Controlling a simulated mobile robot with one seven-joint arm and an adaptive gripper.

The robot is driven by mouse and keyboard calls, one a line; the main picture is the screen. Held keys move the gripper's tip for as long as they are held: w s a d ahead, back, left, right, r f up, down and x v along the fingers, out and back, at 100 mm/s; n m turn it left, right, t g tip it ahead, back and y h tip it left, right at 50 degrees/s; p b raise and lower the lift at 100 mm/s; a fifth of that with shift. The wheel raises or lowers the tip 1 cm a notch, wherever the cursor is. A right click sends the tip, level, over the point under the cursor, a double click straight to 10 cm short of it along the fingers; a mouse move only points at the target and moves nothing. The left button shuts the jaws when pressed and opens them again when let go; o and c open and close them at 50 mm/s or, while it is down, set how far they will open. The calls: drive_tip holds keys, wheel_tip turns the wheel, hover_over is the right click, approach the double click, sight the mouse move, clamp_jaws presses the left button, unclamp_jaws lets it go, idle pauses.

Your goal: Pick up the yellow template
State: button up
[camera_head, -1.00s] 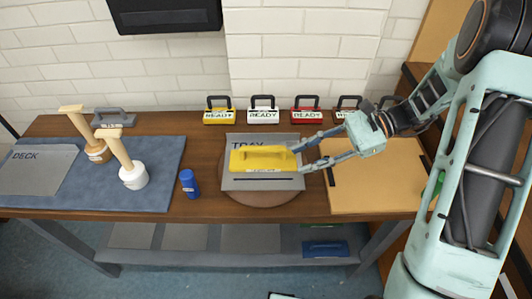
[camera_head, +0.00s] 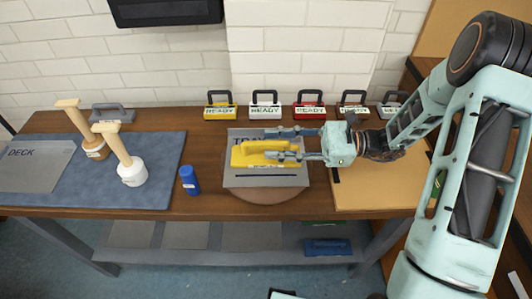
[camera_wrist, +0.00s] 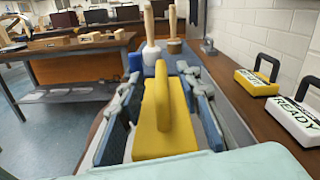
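The yellow template (camera_head: 262,155) is a flat block with a raised handle. It rests on the grey plate marked TRAY (camera_head: 240,181), which lies on a round brown board. My gripper (camera_head: 284,143) comes in from the right with its two fingers apart. In the wrist view the yellow template (camera_wrist: 146,141) lies between the open fingers, one on each side of its handle. I see a gap between the fingers and the handle. The fingers cover part of the template in the head view.
A blue cylinder (camera_head: 189,181) stands left of the tray. Two wooden-handled tools (camera_head: 132,172) stand on the blue mat (camera_head: 158,151), beside a grey plate marked DECK (camera_head: 33,165). Several READY blocks with black handles (camera_head: 264,107) line the wall. A tan board (camera_head: 382,190) lies to the right.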

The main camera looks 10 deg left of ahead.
sight(244, 143)
drive_tip(key=x, duration=0.3)
drive_tip(key=shift+a, duration=0.35)
clamp_jaws()
drive_tip(key=shift+r, duration=0.1)
